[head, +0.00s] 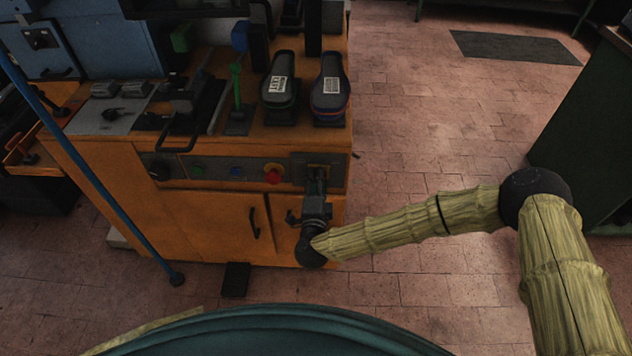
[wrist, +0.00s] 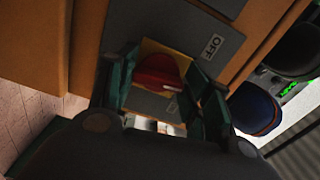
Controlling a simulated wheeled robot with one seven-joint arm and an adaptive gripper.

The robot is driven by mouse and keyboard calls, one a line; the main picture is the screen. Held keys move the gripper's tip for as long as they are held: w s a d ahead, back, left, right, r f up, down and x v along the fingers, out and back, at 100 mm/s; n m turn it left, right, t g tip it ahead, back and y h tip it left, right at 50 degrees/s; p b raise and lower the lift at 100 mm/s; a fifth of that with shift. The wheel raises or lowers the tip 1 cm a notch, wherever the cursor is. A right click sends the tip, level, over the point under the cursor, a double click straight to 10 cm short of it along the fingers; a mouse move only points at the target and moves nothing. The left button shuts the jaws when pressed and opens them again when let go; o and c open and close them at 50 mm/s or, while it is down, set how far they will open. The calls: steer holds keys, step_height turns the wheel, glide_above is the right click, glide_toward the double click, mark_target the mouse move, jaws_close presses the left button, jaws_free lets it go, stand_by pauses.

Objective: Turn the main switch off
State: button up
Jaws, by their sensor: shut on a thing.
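The main switch is a red knob (wrist: 160,70) on a yellow plate, seen in the wrist view between the two dark green fingers of my gripper (wrist: 163,88). The gripper is shut on the knob. A grey label reading OFF (wrist: 213,46) is beside the knob, towards the upper right. The knob itself is mostly hidden there.
The panel also carries a red button (head: 273,173), a blue button (head: 235,172), a green button (head: 198,169) and a black knob (head: 159,169). Two dark shoe lasts (head: 329,88) stand on top of the cabinet. A black pedal (head: 236,279) lies below.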

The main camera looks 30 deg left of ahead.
steer(key=shift+f+n, duration=0.2)
steer(key=shift+n, duration=3.5)
steer(key=o, duration=1)
steer(key=shift+s+d, duration=0.1)
steer(key=v, duration=1.2)
